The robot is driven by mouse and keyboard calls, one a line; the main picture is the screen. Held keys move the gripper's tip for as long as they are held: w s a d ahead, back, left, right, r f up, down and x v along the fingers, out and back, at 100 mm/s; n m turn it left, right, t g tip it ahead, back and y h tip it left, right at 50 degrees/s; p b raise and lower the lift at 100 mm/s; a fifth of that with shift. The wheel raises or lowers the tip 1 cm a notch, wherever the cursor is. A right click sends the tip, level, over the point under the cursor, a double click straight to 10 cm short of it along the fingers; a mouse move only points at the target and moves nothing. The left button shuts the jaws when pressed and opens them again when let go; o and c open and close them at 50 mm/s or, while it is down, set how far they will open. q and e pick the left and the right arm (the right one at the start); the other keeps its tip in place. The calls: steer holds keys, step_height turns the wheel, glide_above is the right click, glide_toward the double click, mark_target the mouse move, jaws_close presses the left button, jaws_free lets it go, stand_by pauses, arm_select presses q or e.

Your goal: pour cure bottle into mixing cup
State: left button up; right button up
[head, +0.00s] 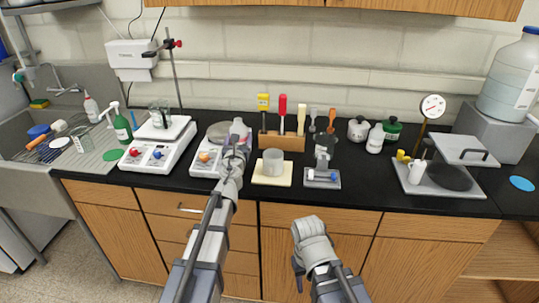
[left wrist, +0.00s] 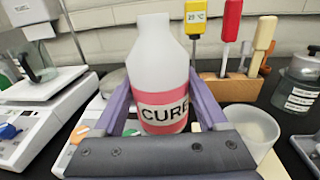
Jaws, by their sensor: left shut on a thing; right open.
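The cure bottle (head: 238,128) is white with a pink band lettered CURE; its label shows clearly in the left wrist view (left wrist: 162,100). My left gripper (head: 236,146) is shut around its body, one finger on each side. The bottle is upright, in front of the second stirrer hotplate; whether its base touches anything is hidden. The mixing cup (head: 273,162), translucent and round, stands on a cream pad just right of the gripper; it also shows in the left wrist view (left wrist: 250,128). My right gripper (head: 298,270) is open and empty, low in front of the cabinets.
Two white stirrer hotplates (head: 157,150) stand left. A wooden tool rack (head: 282,142) with upright handled tools is behind the cup. A small stand with a labelled jar (head: 325,152) is right of the cup. Clear black counter (head: 365,175) lies further right.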

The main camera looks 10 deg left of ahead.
arm_select(q)
steer(key=d+m+h, duration=0.1)
steer(key=h, duration=0.1)
steer(key=w+d+m+h, duration=0.1)
steer(key=m+h, duration=0.1)
steer(key=shift+d+h, duration=0.4)
steer(key=shift+d+m+g+h, duration=0.3)
steer(key=shift+d+m+h, duration=0.25)
steer(key=shift+h, duration=0.15)
arm_select(e)
steer(key=shift+d, duration=0.15)
